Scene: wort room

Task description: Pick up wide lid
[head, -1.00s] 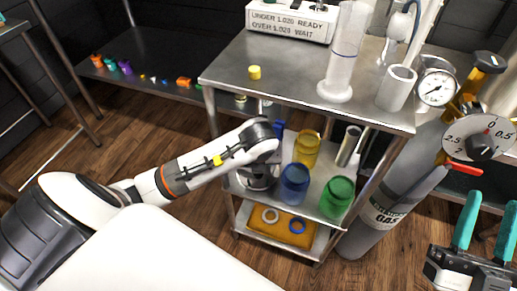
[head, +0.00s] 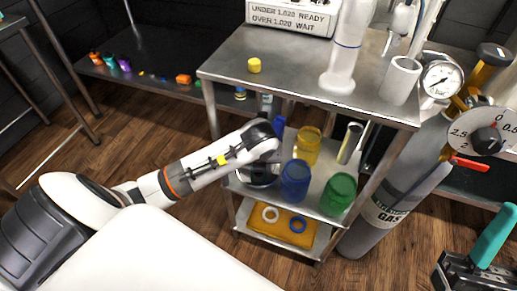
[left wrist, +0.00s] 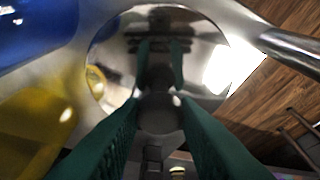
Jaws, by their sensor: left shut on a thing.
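The wide lid is a round, shiny metal disc (left wrist: 205,45) with a central knob (left wrist: 160,112) in the left wrist view. My left gripper (left wrist: 158,100) is shut on the knob, its green fingers one on each side. In the head view, the lid's metal edge (head: 258,183) shows at the left end of the cart's middle shelf, mostly hidden by my left wrist. I cannot tell whether the lid touches the shelf. My right gripper (head: 497,235) is at the lower right, partly out of frame, away from the cart.
Blue (head: 296,181), green (head: 338,193) and yellow (head: 306,146) jars stand close to the right of the lid. The cart's top (head: 300,78) is above, with a cylinder (head: 345,55) and a yellow cap (head: 254,65). A grey gas bottle (head: 385,210) stands at the right.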

